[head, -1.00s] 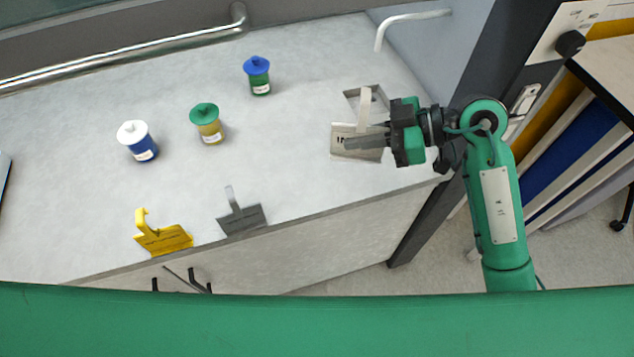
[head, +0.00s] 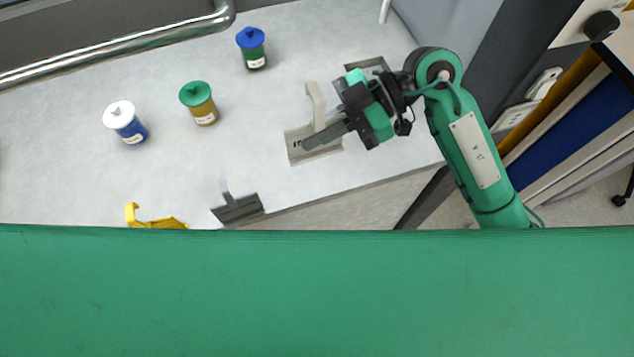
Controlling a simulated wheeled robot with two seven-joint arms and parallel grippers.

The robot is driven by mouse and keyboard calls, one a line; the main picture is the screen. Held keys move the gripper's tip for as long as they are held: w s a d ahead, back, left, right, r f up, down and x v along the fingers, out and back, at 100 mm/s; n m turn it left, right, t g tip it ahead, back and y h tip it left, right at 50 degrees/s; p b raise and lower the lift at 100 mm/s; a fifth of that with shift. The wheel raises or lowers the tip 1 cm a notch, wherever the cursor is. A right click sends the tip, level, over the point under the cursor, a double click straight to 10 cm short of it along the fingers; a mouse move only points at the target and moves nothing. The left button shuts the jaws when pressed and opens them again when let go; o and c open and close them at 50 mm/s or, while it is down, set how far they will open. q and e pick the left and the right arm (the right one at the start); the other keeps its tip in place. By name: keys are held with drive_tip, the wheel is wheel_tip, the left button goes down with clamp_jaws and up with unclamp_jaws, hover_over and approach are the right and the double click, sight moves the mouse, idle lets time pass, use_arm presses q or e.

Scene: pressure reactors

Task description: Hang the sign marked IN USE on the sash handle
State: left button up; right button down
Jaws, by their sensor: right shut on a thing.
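A pale grey sign (head: 297,155) with an upright hook (head: 315,103) is held by my right gripper (head: 322,137). The gripper is shut on it, over the right part of the counter. The fingers cover part of the sign's dark lettering, so I cannot read all of it. The sash handle (head: 120,52), a long chrome bar, runs across the upper left, apart from the sign. A dark grey sign (head: 238,208) and a yellow sign (head: 155,222) are at the counter's front edge; the yellow one is partly hidden. My left gripper is out of view.
Jars with white (head: 125,122), green (head: 198,103) and blue (head: 252,48) lids stand on the counter (head: 65,165) between the handle and the signs. A dark-edged recess or frame (head: 366,64) lies behind my right gripper. A white bent pipe (head: 384,10) is at the top.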

wheel_tip(320, 180, down, 14)
drive_tip(key=shift+s+r, duration=0.1)
drive_tip(key=shift+r, duration=0.05)
wheel_tip(320, 180, down, 3)
drive_tip(key=shift+r+p, duration=0.1)
drive_tip(key=shift+p, duration=0.95)
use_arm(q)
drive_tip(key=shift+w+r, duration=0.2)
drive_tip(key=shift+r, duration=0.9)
use_arm(e)
drive_tip(key=shift+f, duration=0.45)
drive_tip(key=shift+f, duration=0.2)
drive_tip(key=c, duration=1.6)
unclamp_jaws()
drive_tip(key=shift+o, duration=0.2)
